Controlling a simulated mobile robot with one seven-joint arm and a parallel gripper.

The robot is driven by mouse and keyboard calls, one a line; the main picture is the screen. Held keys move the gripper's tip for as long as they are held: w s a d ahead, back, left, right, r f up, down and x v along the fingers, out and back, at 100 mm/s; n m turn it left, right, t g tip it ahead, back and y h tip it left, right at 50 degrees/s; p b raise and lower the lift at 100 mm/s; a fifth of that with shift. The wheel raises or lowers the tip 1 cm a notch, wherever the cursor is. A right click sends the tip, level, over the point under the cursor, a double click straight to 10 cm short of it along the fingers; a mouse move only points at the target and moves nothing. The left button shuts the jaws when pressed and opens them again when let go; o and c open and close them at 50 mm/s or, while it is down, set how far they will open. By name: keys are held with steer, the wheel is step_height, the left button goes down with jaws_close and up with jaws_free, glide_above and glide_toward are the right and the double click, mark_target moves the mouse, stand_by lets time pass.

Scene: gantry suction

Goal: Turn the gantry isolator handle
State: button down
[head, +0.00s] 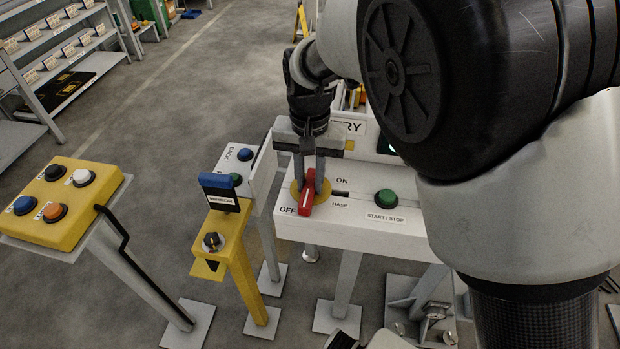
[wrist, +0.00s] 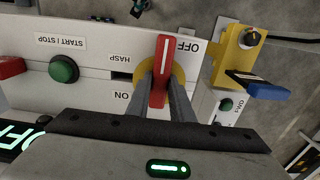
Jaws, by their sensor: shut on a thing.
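The gantry isolator handle (head: 307,193) is a red lever with a white line, on a yellow round plate on the white console (head: 340,226). It points toward the OFF label in the head view, away from ON. In the wrist view the handle (wrist: 160,72) stands between my two fingers. My gripper (head: 309,178) comes down from above and is shut on the handle, one finger on each side. The gripper also shows in the wrist view (wrist: 162,95). The finger tips are partly hidden by the handle and plate.
A green START / STOP button (head: 386,198) and a HASP slot (head: 340,193) sit right of the handle. A yellow post with a blue-topped box (head: 219,185) and a white BACK button box (head: 243,168) stand close left. A yellow button panel (head: 62,200) is farther left.

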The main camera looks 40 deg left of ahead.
steer(key=shift+n, duration=0.3)
steer(key=n, duration=0.3)
steer(key=shift+w+d+n, duration=0.15)
steer(key=shift+n, duration=0.25)
steer(key=n, duration=0.4)
steer(key=shift+w+d+r+n+p, duration=0.1)
steer(key=shift+w+n+p, duration=0.1)
steer(key=shift+n+p, duration=0.1)
steer(key=n+p, duration=0.1)
steer(key=n, duration=0.3)
steer(key=shift+w, duration=0.2)
steer(key=shift+w+n+p, duration=0.15)
steer(key=shift+n+p, duration=0.3)
steer(key=shift+n, duration=1.95)
steer(key=c, duration=1.6)
jaws_free()
steer(key=shift+o, duration=0.2)
